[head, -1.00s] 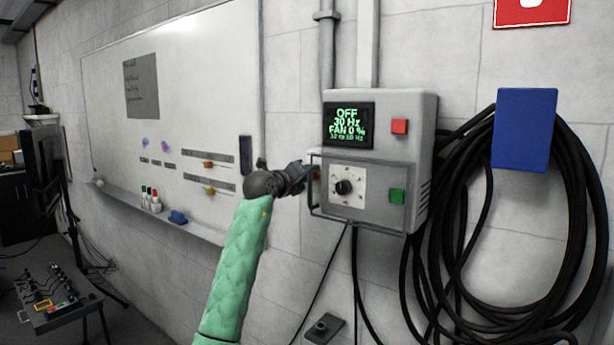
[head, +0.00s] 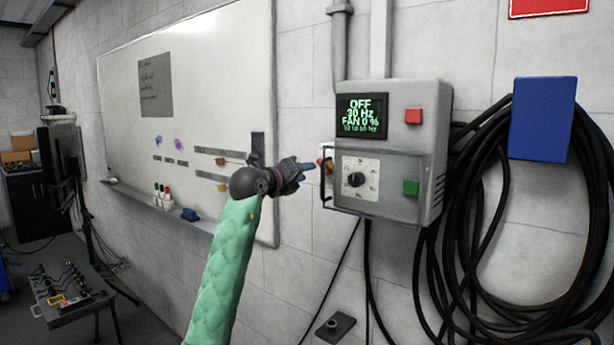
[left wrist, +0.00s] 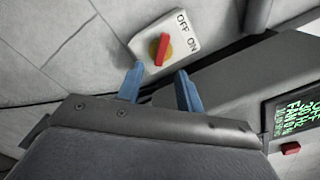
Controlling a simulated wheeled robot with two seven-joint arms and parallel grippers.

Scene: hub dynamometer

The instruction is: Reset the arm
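My left arm, in a green quilted sleeve, reaches up in the head view, and its gripper (head: 304,171) is just left of the grey control box (head: 433,140). In the left wrist view the two blue fingers (left wrist: 160,88) are apart with nothing between them. Just beyond them is a red and yellow rotary switch (left wrist: 161,48) on a white plate marked OFF and ON. The switch also shows at the box's left side in the head view (head: 328,165). The box's display (head: 362,117) reads OFF, 30 Hz, FAN 0 %. My right gripper is not in view.
The box front has a black knob (head: 356,180), a red button (head: 413,116) and a green button (head: 411,187), with a guard bar at its left. Black cable coils (head: 475,250) hang at right below a blue box (head: 543,118). A whiteboard (head: 215,80) is on the wall at left.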

